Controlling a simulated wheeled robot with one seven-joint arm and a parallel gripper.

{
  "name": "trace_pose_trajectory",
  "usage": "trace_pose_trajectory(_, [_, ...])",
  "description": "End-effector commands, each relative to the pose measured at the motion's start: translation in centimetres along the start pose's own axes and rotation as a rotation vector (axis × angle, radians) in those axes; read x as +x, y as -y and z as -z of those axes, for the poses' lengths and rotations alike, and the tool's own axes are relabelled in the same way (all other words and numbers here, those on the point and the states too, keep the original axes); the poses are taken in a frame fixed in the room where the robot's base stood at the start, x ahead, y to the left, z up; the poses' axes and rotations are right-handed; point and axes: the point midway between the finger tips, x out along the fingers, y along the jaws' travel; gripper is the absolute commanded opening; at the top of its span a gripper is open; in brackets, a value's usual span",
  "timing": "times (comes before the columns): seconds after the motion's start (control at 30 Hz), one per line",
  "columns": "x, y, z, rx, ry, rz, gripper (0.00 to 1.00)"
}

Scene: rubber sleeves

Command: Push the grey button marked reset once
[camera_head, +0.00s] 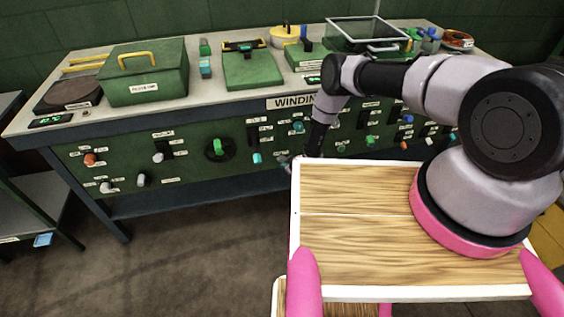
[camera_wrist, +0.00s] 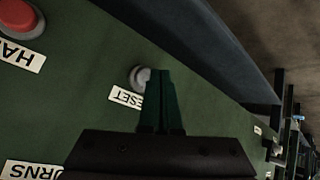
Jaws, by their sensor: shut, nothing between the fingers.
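The grey reset button (camera_wrist: 137,77) is a round knob on the green panel in the wrist view, next to an upside-down white RESET label (camera_wrist: 126,97). My gripper (camera_wrist: 160,74) is shut and empty, its fingertips overlapping the button's right edge in the picture. I cannot tell whether they touch it. In the head view my gripper (camera_head: 286,162) is at the front panel of the bench, below the WINDING sign (camera_head: 290,103). I cannot make out the reset button there.
A red button (camera_wrist: 18,16) with a label starting HA is at the upper left of the wrist view. A TURNS label (camera_wrist: 30,171) lies below. The bench panel (camera_head: 120,167) carries several other knobs and switches, including a green knob (camera_head: 217,147) and a teal one (camera_head: 257,158).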

Motion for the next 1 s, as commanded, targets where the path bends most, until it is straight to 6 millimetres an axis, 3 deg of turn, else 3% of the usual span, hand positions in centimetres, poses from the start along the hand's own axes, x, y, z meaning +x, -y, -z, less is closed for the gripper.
trace_pose_trajectory(0.6, [-3.3,2.4,-2.5,0.0,0.002,0.001,0.0])
trace_pose_trajectory(1.0, [-3.5,2.5,-2.6,0.0,0.0,0.0,0.0])
